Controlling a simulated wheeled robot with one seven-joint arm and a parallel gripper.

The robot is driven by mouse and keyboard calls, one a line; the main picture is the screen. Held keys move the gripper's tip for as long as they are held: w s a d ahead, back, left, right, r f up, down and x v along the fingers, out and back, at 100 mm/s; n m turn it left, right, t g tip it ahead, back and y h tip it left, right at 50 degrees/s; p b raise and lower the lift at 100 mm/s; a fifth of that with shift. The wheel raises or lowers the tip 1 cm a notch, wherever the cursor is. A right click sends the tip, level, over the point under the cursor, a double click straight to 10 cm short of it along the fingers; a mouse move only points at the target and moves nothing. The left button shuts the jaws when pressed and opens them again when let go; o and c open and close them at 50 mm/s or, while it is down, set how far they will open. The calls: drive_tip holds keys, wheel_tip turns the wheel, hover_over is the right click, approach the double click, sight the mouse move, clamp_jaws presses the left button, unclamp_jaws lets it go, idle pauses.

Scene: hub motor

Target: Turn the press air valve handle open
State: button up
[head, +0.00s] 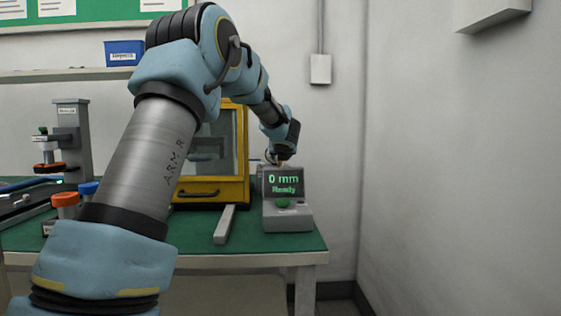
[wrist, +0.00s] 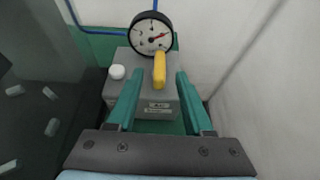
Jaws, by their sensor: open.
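The yellow valve handle (wrist: 159,72) shows in the wrist view on top of a grey valve box (wrist: 118,92), pointing straight down the picture. My gripper (wrist: 158,74) is open, with one teal finger on each side of the handle. A gap shows between the handle and both fingers. In the head view my gripper (head: 284,152) is at the back right of the bench, behind a display unit (head: 288,211) reading "0 mm Ready". The valve box is mostly hidden there.
A white round knob (wrist: 117,72) sits on the box left of the handle. A blue air hose (wrist: 100,31) runs behind. A yellow-framed cabinet (head: 238,188) stands left of my gripper; a grey bar (head: 225,224) lies on the green bench. The wall is close on the right.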

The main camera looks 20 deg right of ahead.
drive_tip(key=v, duration=0.6)
drive_tip(key=shift+s, duration=0.3)
drive_tip(key=shift+r, duration=0.15)
